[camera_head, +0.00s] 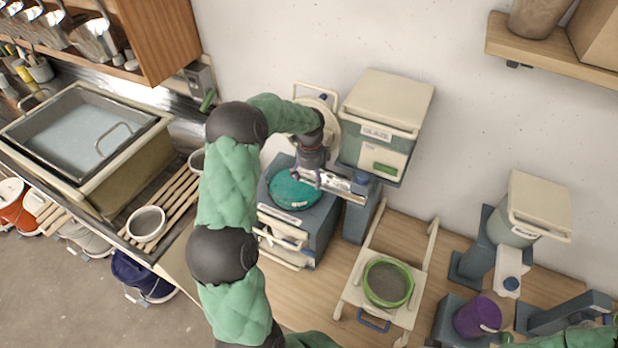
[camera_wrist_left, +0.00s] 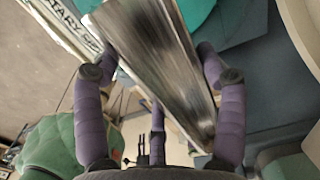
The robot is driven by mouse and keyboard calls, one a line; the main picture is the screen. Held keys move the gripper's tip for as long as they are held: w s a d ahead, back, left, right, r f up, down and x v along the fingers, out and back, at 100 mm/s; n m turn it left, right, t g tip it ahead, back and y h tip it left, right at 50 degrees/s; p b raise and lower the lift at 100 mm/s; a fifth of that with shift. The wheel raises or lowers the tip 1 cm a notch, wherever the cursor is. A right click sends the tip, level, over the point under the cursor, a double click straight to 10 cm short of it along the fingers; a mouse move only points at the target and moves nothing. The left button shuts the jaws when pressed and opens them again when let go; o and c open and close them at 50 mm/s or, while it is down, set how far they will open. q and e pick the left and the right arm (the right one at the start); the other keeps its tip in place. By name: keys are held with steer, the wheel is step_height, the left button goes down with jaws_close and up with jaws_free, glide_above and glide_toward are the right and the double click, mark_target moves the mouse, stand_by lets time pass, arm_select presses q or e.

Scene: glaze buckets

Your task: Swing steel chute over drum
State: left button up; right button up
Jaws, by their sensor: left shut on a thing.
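The steel chute (camera_head: 343,186) is a short shiny trough beside the grey post below the glaze hopper (camera_head: 385,112). Its left end is at the right edge of the teal drum (camera_head: 292,190), a round top set in a blue-grey machine (camera_head: 305,228). My left gripper (camera_head: 316,180) comes down from above and is shut on the chute. In the left wrist view the chute (camera_wrist_left: 160,60) runs between my purple fingers, with part of the teal drum (camera_wrist_left: 197,10) behind it. My right gripper is out of view; only a bit of green arm shows at the lower right.
A wooden frame holds a green-rimmed sieve (camera_head: 388,282) right of the machine. A purple container (camera_head: 478,316) and a second cream hopper (camera_head: 538,205) stand farther right. A sink (camera_head: 85,140) and slatted rack with cups are at left. A shelf (camera_head: 550,58) juts out upper right.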

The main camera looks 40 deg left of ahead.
arm_select(q)
steer(key=shift+w, duration=0.15)
steer(key=o, duration=1.6)
steer(key=shift+o, duration=0.5)
steer(key=shift+w, duration=0.1)
steer(key=shift+r, duration=0.1)
step_height(320, 180, up, 7)
steer(key=shift+r, duration=0.15)
